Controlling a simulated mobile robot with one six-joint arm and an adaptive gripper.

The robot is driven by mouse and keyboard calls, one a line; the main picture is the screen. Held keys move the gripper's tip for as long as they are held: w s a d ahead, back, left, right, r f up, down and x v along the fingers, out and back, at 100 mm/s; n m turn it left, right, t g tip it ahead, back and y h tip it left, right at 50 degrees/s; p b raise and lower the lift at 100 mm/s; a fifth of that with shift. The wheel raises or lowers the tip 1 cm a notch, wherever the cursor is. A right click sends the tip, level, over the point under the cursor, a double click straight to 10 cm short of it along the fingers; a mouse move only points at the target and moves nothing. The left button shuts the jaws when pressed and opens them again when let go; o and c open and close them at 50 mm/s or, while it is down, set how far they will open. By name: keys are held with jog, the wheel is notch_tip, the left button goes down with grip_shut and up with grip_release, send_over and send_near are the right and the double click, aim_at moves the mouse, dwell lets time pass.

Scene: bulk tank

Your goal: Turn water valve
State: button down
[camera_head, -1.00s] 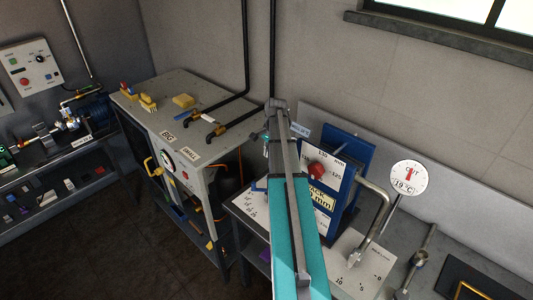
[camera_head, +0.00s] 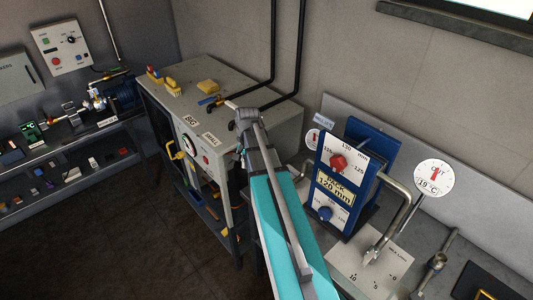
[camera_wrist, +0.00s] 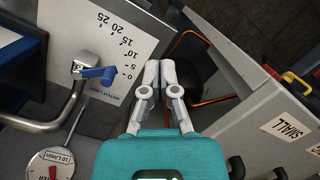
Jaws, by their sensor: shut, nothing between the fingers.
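In the wrist view a blue-handled lever valve (camera_wrist: 98,73) sits on the end of a steel pipe (camera_wrist: 50,124). It stands on a white scale plate (camera_wrist: 118,38) marked from 0 to 25, with lettering that looks like a water litre label. The handle points towards the low end of the scale, near 0. My gripper (camera_wrist: 158,64) is shut and empty, to the right of the handle and apart from it.
A blue stand (camera_head: 334,185) with red and blue knobs rises beside my arm. A second plate with a steel lever (camera_head: 372,256) lies to its right. A grey cabinet (camera_head: 215,115) with black pipes stands left. A round dial (camera_wrist: 52,164) is below the valve.

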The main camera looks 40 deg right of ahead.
jog(key=s+a+n, duration=0.3)
jog(key=a+n, duration=0.2)
jog(key=a, duration=0.6)
jog(key=s+a+f+n+h+b, duration=0.1)
jog(key=s+a+n, duration=0.3)
jog(key=a, duration=0.7)
jog(key=shift+f+n+t, duration=0.25)
jog(key=shift+n+t, duration=0.05)
jog(key=shift+n, duration=0.2)
jog(key=shift+s+d, duration=0.1)
jog(key=shift+s, duration=0.1)
